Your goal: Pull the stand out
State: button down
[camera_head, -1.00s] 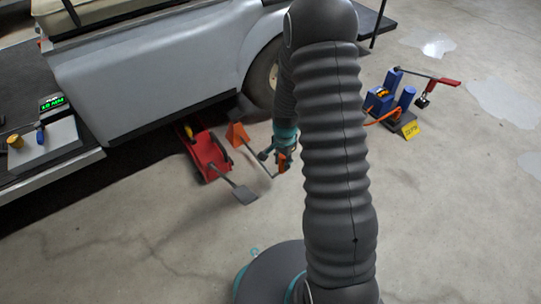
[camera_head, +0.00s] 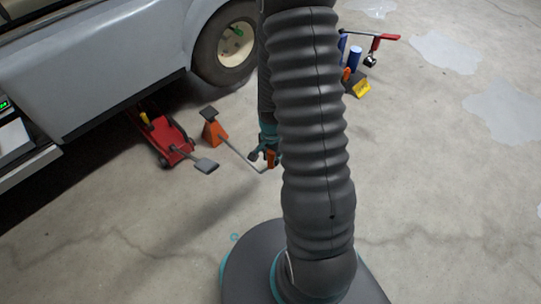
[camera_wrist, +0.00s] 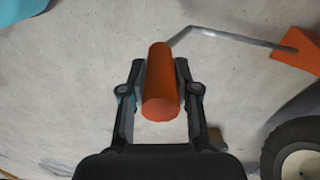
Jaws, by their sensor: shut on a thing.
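The orange stand (camera_head: 213,130) stands upright on the floor in the head view, just outside the cart's lower edge and right of the red floor jack (camera_head: 165,140). It has a dark top pad. A thin bent metal rod (camera_head: 242,155) runs from it to my gripper (camera_head: 270,155). In the wrist view, my gripper (camera_wrist: 160,88) is shut on the orange grip (camera_wrist: 160,80) at the rod's end. The rod leads up and right to part of the stand (camera_wrist: 300,50). My arm partly hides the gripper in the head view.
The grey cart (camera_head: 105,75) with its wheel (camera_head: 228,45) is behind the stand. The jack's pedal (camera_head: 206,166) sticks out left of the rod. Open concrete floor lies in front and right.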

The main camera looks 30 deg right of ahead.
jog(key=shift+s+d, duration=0.1)
jog(key=shift+s, duration=0.2)
jog(key=c, duration=0.8)
grip_release()
jog(key=shift+s+d, duration=0.1)
jog(key=shift+c, duration=0.2)
jog(key=shift+r, duration=0.1)
jog(key=shift+w+r, duration=0.2)
notch_tip(320, 180, up, 11)
jog(key=shift+s+r, duration=0.1)
jog(key=shift+r, duration=0.1)
